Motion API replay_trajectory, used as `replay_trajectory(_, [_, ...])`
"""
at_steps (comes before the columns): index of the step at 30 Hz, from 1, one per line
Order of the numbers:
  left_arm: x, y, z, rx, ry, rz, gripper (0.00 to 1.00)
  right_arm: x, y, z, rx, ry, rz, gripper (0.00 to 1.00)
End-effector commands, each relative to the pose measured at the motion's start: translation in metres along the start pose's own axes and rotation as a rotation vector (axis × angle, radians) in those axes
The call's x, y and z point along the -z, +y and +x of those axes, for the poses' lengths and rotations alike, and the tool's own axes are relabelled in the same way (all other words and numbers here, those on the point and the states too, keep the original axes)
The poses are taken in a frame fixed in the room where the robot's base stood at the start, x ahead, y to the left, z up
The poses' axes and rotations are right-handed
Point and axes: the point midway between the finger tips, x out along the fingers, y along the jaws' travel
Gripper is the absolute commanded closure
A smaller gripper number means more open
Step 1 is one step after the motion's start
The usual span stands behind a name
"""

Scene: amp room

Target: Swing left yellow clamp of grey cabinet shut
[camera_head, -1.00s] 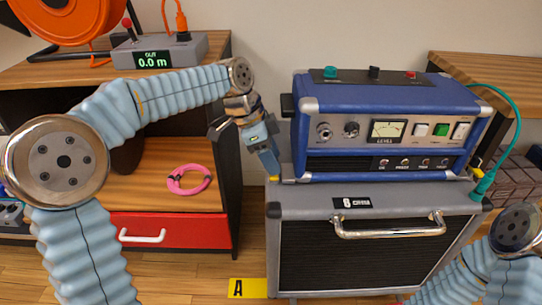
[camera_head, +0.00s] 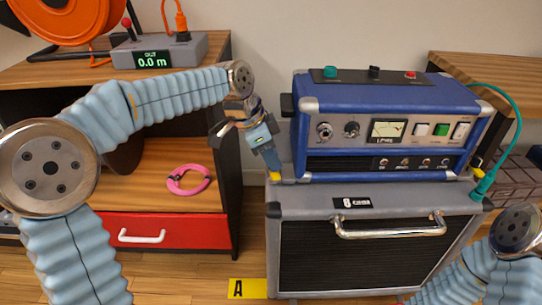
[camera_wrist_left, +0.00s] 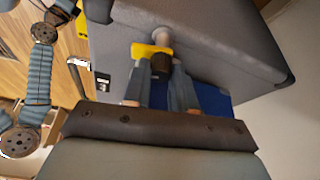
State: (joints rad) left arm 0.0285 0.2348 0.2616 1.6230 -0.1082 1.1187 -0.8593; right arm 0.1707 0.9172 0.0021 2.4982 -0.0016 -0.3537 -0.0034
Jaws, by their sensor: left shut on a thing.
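The grey cabinet (camera_head: 375,205) stands on the floor with the blue amplifier (camera_head: 390,95) on top of it. The left yellow clamp (camera_head: 275,177) is at the cabinet's top left edge, by the amplifier's lower left corner. In the left wrist view the yellow clamp (camera_wrist_left: 147,51) shows beside a dark knob-like part at the fingertips. My left gripper (camera_head: 271,168) points down and is shut on this clamp; its fingers (camera_wrist_left: 164,86) hide part of it. The right yellow clamp (camera_head: 477,170) shows at the amplifier's other side. My right arm shows at lower right, its gripper outside the picture.
A wooden shelf unit with a red drawer (camera_head: 185,232) and a pink cable coil (camera_head: 189,180) stands left. A yellow floor marker (camera_head: 247,288) lies left of the cabinet. A narrow gap separates shelf and cabinet.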

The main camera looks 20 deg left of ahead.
Motion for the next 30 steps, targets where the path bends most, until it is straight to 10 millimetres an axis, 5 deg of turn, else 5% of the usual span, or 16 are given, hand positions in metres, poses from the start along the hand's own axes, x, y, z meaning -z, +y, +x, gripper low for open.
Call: replay_trajectory(30, [0.0031,0.0052,0.0013,0.363,0.001,-0.867,1.0,-0.0004,0.0014,0.0054,0.001,-0.002,0.0,0.47])
